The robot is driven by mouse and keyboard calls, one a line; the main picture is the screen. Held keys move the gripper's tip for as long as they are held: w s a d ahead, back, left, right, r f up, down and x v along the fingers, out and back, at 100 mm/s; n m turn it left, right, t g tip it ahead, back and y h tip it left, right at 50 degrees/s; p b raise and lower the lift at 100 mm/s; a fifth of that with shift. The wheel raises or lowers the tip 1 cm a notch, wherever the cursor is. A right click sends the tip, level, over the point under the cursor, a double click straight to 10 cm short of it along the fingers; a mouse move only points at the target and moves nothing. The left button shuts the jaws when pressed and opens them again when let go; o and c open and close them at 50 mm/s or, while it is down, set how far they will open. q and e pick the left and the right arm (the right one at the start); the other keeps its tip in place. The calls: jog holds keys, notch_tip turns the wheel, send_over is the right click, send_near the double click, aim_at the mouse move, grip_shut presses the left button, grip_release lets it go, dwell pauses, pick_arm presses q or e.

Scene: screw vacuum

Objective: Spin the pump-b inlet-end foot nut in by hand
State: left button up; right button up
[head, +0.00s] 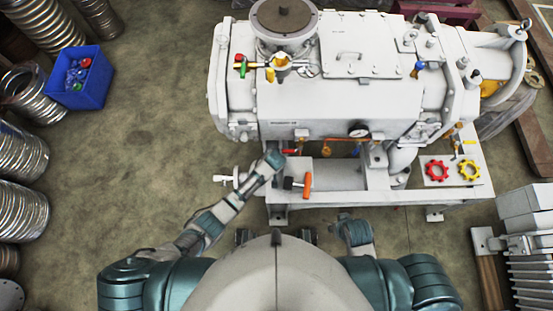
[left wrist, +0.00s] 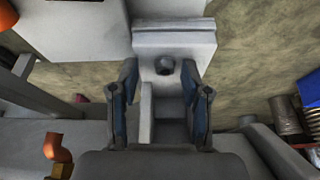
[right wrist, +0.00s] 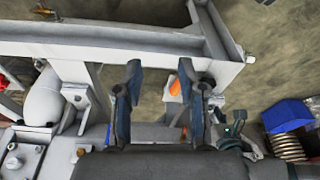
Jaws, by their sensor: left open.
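In the left wrist view a dark round nut or stud head (left wrist: 165,65) sits on a pale grey foot plate (left wrist: 150,110). My left gripper (left wrist: 160,85) is open, its two blue-padded fingers apart on either side of the nut's line; I cannot tell whether they touch it. In the head view my left gripper (head: 274,159) is at the lower left of the large white pump (head: 340,110), and the nut there is hidden by the hand. My right gripper (right wrist: 160,90) is open and empty; in the head view it is low, in front of the bench frame (head: 340,197).
A blue bin (head: 82,78) stands on the floor at left.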

pick_arm(q)
jog(key=shift+a+r, duration=0.1)
jog(key=shift+a, duration=0.3)
jog(key=shift+c, duration=1.1)
jog(key=shift+a, duration=0.15)
grip_shut()
jog(key=shift+d, duration=0.5)
jog(key=shift+a+m+h+p, duration=0.4)
jog(key=shift+m+p, duration=0.25)
jog(key=shift+m, duration=0.15)
jog(key=m+h+p, duration=0.1)
jog(key=m, duration=0.2)
jog(key=shift+w+g, duration=0.1)
jog(key=shift+g, duration=0.2)
jog(key=shift+m, duration=0.6)
jog(key=shift+m+h, duration=0.4)
jog(key=shift+m, duration=0.5)
jog(key=shift+w+a+m+g+h, duration=0.15)
jog(key=shift+m+g+h, duration=0.3)
jog(key=shift+m, duration=0.45)
jog(key=shift+m+g+b, duration=0.25)
jog(key=shift+m+b, duration=0.05)
jog(key=shift+m, duration=0.4)
pick_arm(e)
jog(key=x, duration=0.2)
jog(key=a+x, duration=0.1)
jog(key=x, duration=0.1)
jog(key=shift+w+f, duration=0.15)
jog(key=shift+f, duration=0.25)
jog(key=shift+s, duration=0.25)
